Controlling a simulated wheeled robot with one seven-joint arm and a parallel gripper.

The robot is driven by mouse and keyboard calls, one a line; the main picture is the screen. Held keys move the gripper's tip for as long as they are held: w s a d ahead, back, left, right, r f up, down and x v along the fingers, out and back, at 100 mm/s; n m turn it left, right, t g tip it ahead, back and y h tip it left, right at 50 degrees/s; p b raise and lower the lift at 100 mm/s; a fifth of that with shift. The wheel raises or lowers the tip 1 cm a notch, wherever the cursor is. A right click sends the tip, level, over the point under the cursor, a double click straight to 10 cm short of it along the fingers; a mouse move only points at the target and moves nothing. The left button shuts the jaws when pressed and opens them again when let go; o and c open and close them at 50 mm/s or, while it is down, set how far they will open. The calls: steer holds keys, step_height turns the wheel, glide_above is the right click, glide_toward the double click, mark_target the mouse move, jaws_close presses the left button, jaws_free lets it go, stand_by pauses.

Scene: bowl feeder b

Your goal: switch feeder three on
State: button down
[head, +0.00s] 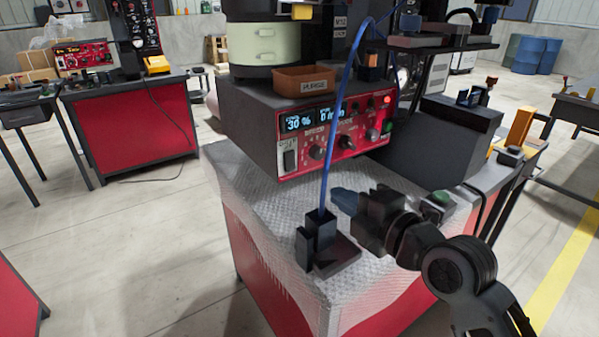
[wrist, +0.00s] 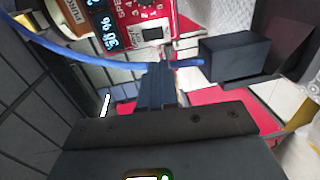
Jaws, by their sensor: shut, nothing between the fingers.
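A bowl feeder's red control panel (head: 340,128) faces me, with two lit displays, several knobs and a red lamp. A dark rocker switch (head: 289,160) is on a pale plate at its lower left. I cannot read a feeder number or tell the switch's position. In the wrist view the panel (wrist: 172,12) is upside down at the top, with the switch (wrist: 152,33) beside the displays. My gripper (head: 343,200) is shut and empty, below and in front of the panel. Its fingers (wrist: 157,78) point toward the switch in the wrist view and seem apart from it.
A dark block holder (head: 318,240) with a blue cable (head: 333,140) stands on the bench mat (head: 235,185), left of my gripper. The cable crosses in front of the panel. An orange PURGE bin (head: 305,80) sits on top. Another red panel (head: 80,55) stands at the back left.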

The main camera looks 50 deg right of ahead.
mark_target(291, 167)
steer(key=p+x, duration=0.2)
steer(key=x, duration=1)
steer(key=shift+w+d+p, duration=0.1)
steer(key=shift+w+p, duration=0.25)
steer(key=shift+w+d+f, duration=0.15)
steer(key=shift+w+f, duration=0.05)
steer(key=shift+w, duration=0.4)
steer(key=shift+f+b, duration=0.2)
steer(key=shift+b, duration=0.25)
steer(key=shift+w+f+b, duration=0.1)
steer(key=shift+w+b, duration=0.05)
steer(key=shift+b, duration=0.3)
steer(key=shift+r, duration=0.25)
steer(key=shift+b+v, duration=0.55)
steer(key=shift+v, duration=3.3)
steer(key=shift+f, duration=0.15)
